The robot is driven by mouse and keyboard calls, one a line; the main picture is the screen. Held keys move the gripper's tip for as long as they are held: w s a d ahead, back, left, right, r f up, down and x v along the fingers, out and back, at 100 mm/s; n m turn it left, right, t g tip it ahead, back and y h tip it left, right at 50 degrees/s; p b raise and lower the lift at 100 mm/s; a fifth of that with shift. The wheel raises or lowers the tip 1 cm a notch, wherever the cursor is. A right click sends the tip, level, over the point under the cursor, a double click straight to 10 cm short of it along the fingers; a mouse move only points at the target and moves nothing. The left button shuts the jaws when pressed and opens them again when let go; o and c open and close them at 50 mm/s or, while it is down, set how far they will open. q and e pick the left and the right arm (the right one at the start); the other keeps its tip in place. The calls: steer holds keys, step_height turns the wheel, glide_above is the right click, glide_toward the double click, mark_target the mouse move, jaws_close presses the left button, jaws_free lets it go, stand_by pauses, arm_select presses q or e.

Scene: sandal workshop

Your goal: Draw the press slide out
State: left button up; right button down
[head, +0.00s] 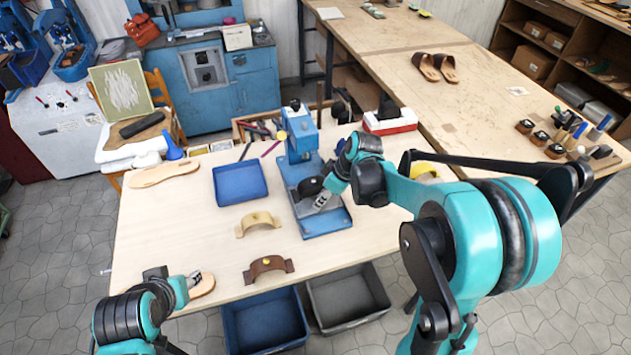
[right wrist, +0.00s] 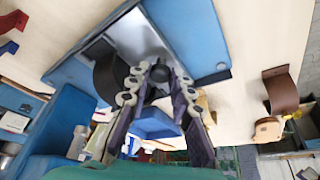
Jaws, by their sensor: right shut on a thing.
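The blue press (head: 301,135) stands on the pale table, its blue base reaching toward the front. The grey metal slide (head: 304,208) lies on that base, and it also shows in the right wrist view (right wrist: 128,35). My right gripper (head: 323,200) is low over the base at the front of the slide. In the right wrist view the fingers (right wrist: 160,76) are closed together on a dark knob at the slide, largely hidden between them. My left gripper (head: 195,281) is at the table's front left corner, over a tan sole (head: 204,287); its fingers are too small to judge.
A blue tray (head: 240,184) lies left of the press. A tan strap (head: 257,223) and a brown strap (head: 268,267) lie in front of it. A red and white box (head: 390,122) stands behind right. Two bins (head: 347,297) sit below the front edge.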

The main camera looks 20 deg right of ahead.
steer(key=s, duration=0.4)
steer(key=shift+s+d, duration=0.1)
steer(key=shift+s, duration=0.4)
steer(key=c, duration=1.4)
jaws_free()
steer(key=shift+o, duration=0.4)
steer(key=shift+s, duration=0.15)
steer(key=shift+r, duration=0.1)
steer(key=shift+d+r, duration=0.1)
steer(key=shift+r, duration=0.15)
steer(key=v, duration=1.1)
steer(key=shift+s, duration=0.2)
